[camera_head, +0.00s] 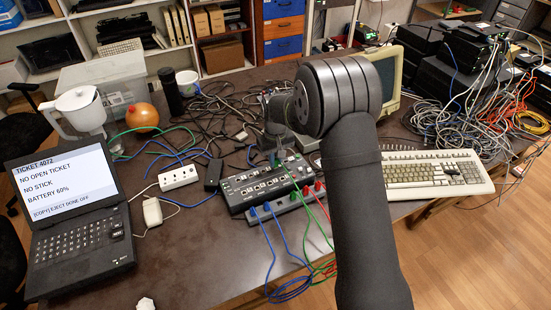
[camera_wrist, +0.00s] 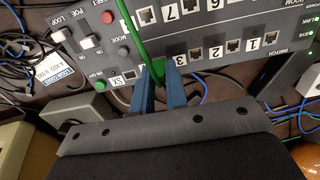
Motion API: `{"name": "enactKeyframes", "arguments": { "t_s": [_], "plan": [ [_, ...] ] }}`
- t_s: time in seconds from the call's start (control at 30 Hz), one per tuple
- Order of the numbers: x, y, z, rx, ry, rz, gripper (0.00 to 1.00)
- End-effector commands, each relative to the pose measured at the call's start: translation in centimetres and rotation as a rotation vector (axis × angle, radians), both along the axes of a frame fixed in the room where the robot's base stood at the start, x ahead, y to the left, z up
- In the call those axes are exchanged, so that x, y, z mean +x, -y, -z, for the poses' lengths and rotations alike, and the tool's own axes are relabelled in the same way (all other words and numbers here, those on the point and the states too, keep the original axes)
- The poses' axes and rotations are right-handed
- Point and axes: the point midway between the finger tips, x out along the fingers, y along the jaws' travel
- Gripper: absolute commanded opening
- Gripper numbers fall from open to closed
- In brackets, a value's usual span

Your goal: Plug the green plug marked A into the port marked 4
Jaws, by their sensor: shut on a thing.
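My gripper (camera_wrist: 160,72) is shut on the green plug, whose green cable (camera_wrist: 151,35) runs up from between the blue fingers in the wrist view. The plug's body is mostly hidden by the fingers, and its mark cannot be read. The gripper is at the grey port panel (camera_wrist: 205,35). Labels 3 (camera_wrist: 182,60), 2 (camera_wrist: 216,48) and 1 (camera_wrist: 252,42) show right of the fingers, with label 7 (camera_wrist: 167,9) above. Port 4 is not visible; I cannot tell whether the plug is in a port. The panel (camera_head: 240,202) also shows in the head view.
A white power strip (camera_head: 178,178) and a laptop (camera_head: 75,205) lie left of the panel. A keyboard (camera_head: 430,172) is on the right. Blue cables (camera_head: 289,290) hang over the front edge, and tangled cables lie behind. Some table at front left is clear.

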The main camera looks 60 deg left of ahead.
Motion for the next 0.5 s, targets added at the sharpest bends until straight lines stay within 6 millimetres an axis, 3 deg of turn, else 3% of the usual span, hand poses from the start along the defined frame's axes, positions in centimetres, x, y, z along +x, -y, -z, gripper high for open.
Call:
{"name": "enactKeyframes", "arguments": {
  "t_s": [0.5],
  "plan": [
    [0.0,-0.01,0.56,0.0,0.0,0.0,0.0]
  ]
}}
